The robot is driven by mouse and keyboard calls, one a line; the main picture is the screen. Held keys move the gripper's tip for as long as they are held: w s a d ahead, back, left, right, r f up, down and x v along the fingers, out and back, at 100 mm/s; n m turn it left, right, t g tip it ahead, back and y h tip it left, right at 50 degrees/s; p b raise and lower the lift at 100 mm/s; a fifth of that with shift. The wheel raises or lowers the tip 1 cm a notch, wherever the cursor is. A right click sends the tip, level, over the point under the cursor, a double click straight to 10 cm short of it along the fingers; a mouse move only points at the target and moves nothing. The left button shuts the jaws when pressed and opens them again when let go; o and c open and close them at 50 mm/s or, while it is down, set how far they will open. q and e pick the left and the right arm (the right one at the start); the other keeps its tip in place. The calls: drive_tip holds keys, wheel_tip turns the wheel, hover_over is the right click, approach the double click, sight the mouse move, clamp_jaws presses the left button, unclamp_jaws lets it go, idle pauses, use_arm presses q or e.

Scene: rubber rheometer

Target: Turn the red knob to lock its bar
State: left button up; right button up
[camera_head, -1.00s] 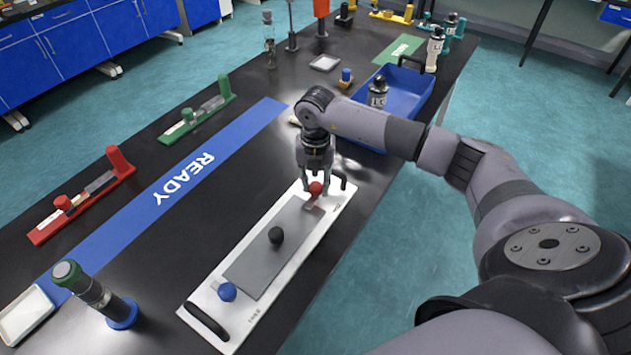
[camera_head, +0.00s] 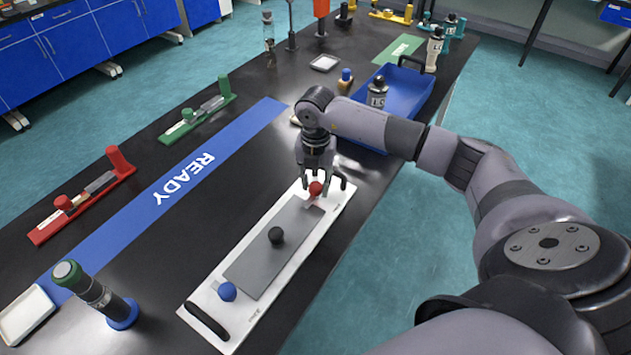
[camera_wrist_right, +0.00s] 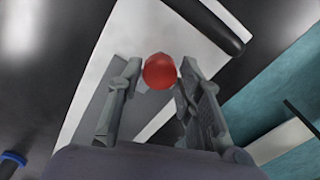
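The red knob (camera_head: 315,188) is a round ball near the far end of a white base plate (camera_head: 212,299) on the black table. My right gripper (camera_head: 322,186) points down over it. In the right wrist view the red knob (camera_wrist_right: 160,71) shows between the two spread fingertips (camera_wrist_right: 159,78), with a narrow gap on each side. The right gripper looks open. A grey sheet or bar (camera_head: 250,268) lies along the plate, with a black knob (camera_head: 276,235) on it and a blue knob (camera_head: 227,291) at the near end. My left gripper is not in view.
A black handle (camera_head: 206,321) is at the plate's near end; another lies close to the gripper. A green-topped bottle (camera_head: 95,292) stands left. A blue tray (camera_head: 408,93) with a bottle (camera_head: 377,91) is behind my arm. Red and green fixtures lie beyond the blue READY strip (camera_head: 150,212).

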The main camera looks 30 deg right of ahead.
sight(316, 185)
drive_tip(key=o, duration=0.3)
wheel_tip(316, 185, up, 12)
idle(0.6)
idle(0.5)
